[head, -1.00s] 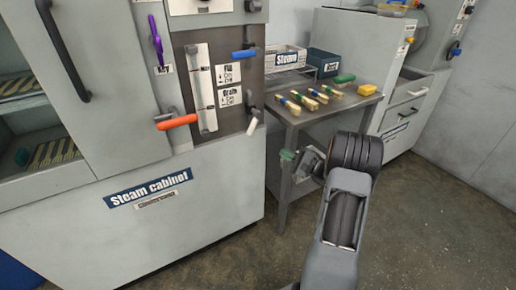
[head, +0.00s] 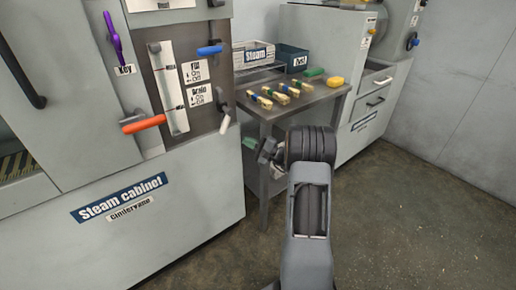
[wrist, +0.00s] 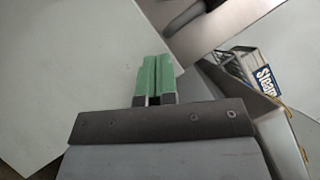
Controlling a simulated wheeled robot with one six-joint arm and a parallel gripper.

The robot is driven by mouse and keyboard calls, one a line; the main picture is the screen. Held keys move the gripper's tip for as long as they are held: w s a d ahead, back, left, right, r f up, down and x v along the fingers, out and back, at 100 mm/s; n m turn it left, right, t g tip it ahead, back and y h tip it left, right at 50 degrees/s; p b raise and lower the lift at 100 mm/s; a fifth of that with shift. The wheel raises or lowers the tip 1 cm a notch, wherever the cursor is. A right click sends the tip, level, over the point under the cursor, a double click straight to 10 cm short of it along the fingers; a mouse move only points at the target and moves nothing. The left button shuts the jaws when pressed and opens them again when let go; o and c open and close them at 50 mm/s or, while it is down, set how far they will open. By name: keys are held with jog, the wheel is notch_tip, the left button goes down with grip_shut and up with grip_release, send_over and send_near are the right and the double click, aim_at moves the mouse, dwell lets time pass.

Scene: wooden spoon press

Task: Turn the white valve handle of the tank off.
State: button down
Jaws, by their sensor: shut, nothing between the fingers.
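The white valve handle (head: 225,124) hangs down from a dark pivot at the lower right of the steam cabinet's control panel, beside the Drain label (head: 198,97) with its on and off marks. My gripper (head: 250,143) is right of the handle and a little lower in the head view, apart from it in the picture. In the wrist view its green fingers (wrist: 155,76) are together and empty, in front of a pale flat surface. The white handle cannot be made out in the wrist view.
A blue handle (head: 210,50) is above, by the Fill label. An orange handle (head: 143,124) and a purple key (head: 113,38) are further left. A metal table (head: 262,113) with brushes, a green item and a yellow block stands behind my arm. Open floor lies at right.

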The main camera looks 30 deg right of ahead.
aim_at(226, 122)
jog(key=w+a+r, duration=0.2)
jog(key=w+a, duration=0.1)
jog(key=a, duration=0.2)
jog(key=shift+a+r+b, duration=0.2)
jog(key=shift+r+b, duration=0.15)
jog(key=shift+b, duration=0.1)
jog(key=shift+s, duration=0.1)
